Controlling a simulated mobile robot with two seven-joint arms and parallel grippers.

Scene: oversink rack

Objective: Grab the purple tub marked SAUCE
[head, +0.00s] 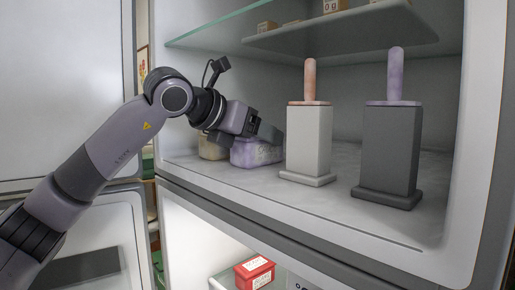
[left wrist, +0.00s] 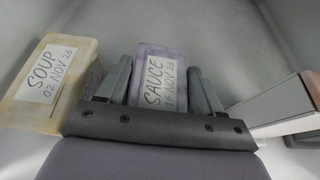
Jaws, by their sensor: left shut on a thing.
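The purple tub (head: 258,152) stands on the fridge shelf, partly hidden behind my left gripper (head: 268,132) in the head view. In the left wrist view the purple tub (left wrist: 160,58) shows a white label reading SAUCE, with a date partly covered. My left gripper (left wrist: 158,88) has one finger on each side of it and is shut on it. The tub appears to rest on the shelf. My right gripper is in neither view.
A yellow tub marked SOUP (left wrist: 50,75) stands close on the left. A white block with a pink handle (head: 308,140) and a dark grey block with a purple handle (head: 387,150) stand to the right. A glass shelf (head: 350,28) is above. A red box (head: 254,272) is below.

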